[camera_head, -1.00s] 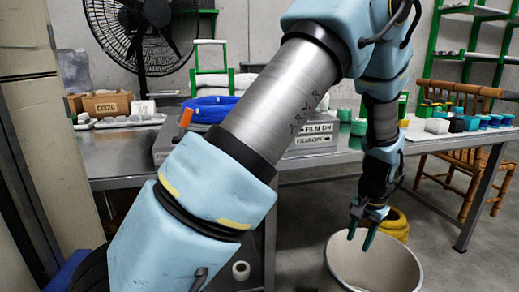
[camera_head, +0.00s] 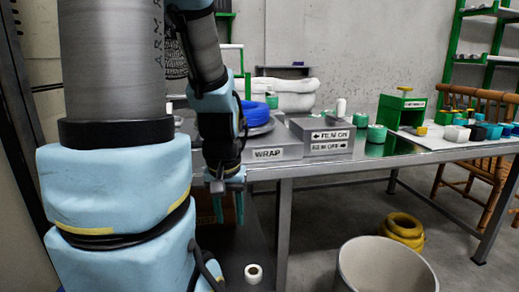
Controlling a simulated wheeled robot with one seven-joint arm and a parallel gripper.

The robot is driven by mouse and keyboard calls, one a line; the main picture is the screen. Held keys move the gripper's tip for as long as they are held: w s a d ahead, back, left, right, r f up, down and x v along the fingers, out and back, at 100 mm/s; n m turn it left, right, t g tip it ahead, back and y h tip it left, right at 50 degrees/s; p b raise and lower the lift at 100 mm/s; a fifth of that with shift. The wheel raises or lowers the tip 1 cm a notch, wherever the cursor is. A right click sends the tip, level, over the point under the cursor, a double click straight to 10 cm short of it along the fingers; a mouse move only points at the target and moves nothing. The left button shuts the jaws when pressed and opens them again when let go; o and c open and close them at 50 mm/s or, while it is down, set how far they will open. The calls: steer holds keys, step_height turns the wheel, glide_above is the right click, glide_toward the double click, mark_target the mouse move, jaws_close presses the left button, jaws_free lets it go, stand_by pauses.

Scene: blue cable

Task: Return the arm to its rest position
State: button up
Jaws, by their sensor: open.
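My gripper (camera_head: 230,207) hangs pointing down left of the picture's middle, in front of the table's near edge. Its two teal fingers are apart, with nothing seen between them. My arm fills the left of the view, with its forearm coming down to the gripper.
The metal table (camera_head: 372,163) holds a grey box with film labels (camera_head: 322,138), green rolls and a green stand (camera_head: 401,110). A bin (camera_head: 387,268) stands on the floor at the front right, near a yellow coil (camera_head: 402,230). A white roll (camera_head: 253,273) lies low in front.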

step_height(320, 180, up, 30)
steer(key=p, duration=2.8)
steer(key=shift+f, duration=0.25)
